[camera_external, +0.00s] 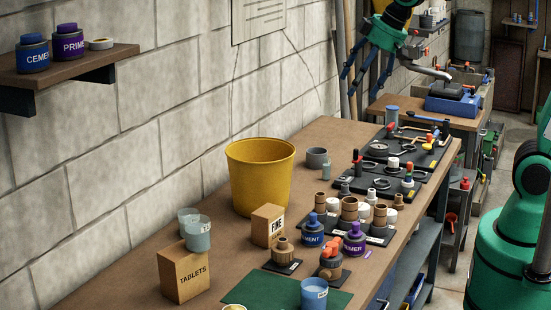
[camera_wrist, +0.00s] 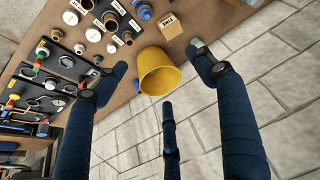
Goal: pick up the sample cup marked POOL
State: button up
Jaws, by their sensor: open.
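Small translucent blue cups stand on the bench, and I cannot read POOL on any of them. One cup (camera_external: 198,234) is on the TABLETS box (camera_external: 184,273), with a paler cup (camera_external: 188,216) just behind it. Another labelled cup (camera_external: 313,294) stands on the green mat (camera_external: 262,291) at the front. My gripper (camera_external: 366,82) is open and empty, raised by the wall beyond the yellow bucket (camera_external: 261,177), far from the front cups. In the wrist view my gripper's (camera_wrist: 158,72) spread fingers frame the bucket (camera_wrist: 158,72); I make out no cup there.
The FINE box (camera_external: 267,225), blue and purple jars (camera_external: 355,240), fittings and black tool trays (camera_external: 403,155) crowd the bench's right side. A wall shelf (camera_external: 70,66) holds jars at upper left. Bare bench lies left of the TABLETS box and around the bucket.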

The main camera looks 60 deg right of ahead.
jog(key=w+a+f+p, duration=0.1)
jog(key=w+a+f, duration=0.15)
jog(key=w, duration=0.55)
jog(key=w+a+f+n, duration=0.15)
jog(key=w+f, duration=0.25)
jog(key=w, duration=0.4)
jog(key=w+a+f+p, duration=0.1)
jog(key=w+a+f, duration=0.15)
jog(key=w, duration=0.65)
jog(key=w+a+f, duration=0.3)
jog(key=w+f, duration=0.4)
jog(key=f, duration=0.3)
jog(key=w+a+f+p, duration=0.1)
jog(key=w+a+f, duration=0.2)
jog(key=w+f, duration=0.5)
notch_tip(320, 180, down, 2)
jog(key=shift+a+f+n+g+y, duration=0.1)
jog(key=shift+a+n+g+y, duration=0.2)
jog(key=shift+n+g+y, duration=0.15)
jog(key=shift+w, duration=0.1)
jog(key=x, duration=0.8)
jog(key=shift+f, duration=0.3)
jog(key=shift+w, duration=0.1)
jog(key=shift+x, duration=2.55)
